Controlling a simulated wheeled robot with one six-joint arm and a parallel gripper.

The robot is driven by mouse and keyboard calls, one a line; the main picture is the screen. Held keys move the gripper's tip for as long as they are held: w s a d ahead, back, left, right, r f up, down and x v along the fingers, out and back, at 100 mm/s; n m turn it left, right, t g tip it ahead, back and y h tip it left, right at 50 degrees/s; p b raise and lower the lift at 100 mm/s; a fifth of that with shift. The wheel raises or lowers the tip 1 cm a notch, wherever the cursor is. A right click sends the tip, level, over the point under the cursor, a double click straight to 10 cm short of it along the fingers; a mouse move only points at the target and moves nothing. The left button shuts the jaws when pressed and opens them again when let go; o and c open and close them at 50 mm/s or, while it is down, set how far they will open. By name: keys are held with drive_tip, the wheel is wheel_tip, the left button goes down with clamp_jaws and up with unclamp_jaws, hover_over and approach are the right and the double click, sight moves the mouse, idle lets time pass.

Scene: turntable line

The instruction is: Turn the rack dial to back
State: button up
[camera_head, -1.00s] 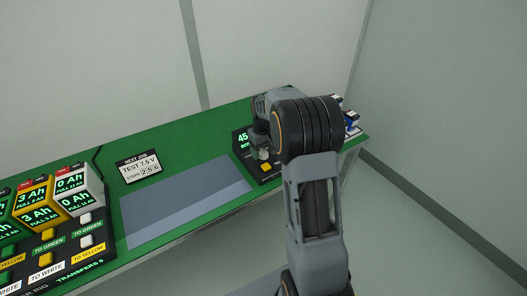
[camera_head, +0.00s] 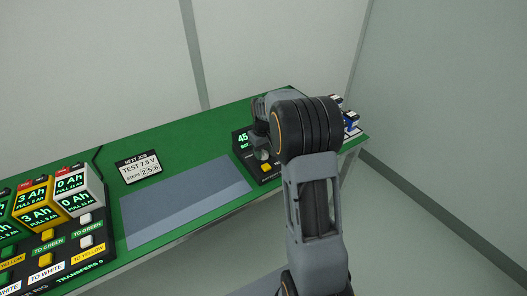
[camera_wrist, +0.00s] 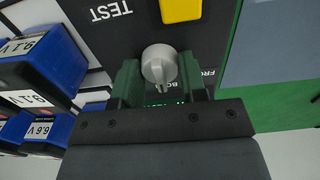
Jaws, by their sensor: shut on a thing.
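The rack dial (camera_wrist: 158,64) is a round grey knob with a pointer ridge on a black panel. Its pointer faces the bottom of the wrist view, by lettering that is partly hidden and starts "BO". Lettering starting "FRO" is to its right, partly covered. My gripper (camera_wrist: 159,75) has its green fingers on either side of the dial and is shut on it. In the head view my gripper (camera_head: 260,132) is over the black panel (camera_head: 240,151), mostly hidden by my arm; the dial (camera_head: 262,155) shows just below it.
A yellow button (camera_wrist: 181,9) sits beside the dial, near the word TEST. Blue battery packs (camera_wrist: 37,70) stand close on the left in the wrist view. A grey mat (camera_head: 185,200) lies clear on the green table (camera_head: 205,135). A sign (camera_head: 138,167) reads TEST 7.5 V.

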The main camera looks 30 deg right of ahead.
sight(264, 151)
drive_tip(key=m+p, duration=0.1)
drive_tip(key=m, duration=0.4)
drive_tip(key=shift+m, duration=0.3)
drive_tip(key=shift+m+p, duration=0.3)
drive_tip(key=shift+m, duration=1.8)
drive_tip(key=o, duration=0.9)
drive_tip(key=shift+o, duration=0.2)
wheel_tip(264, 151, up, 14)
drive_tip(key=shift+p, duration=0.3)
drive_tip(key=shift+f, duration=0.1)
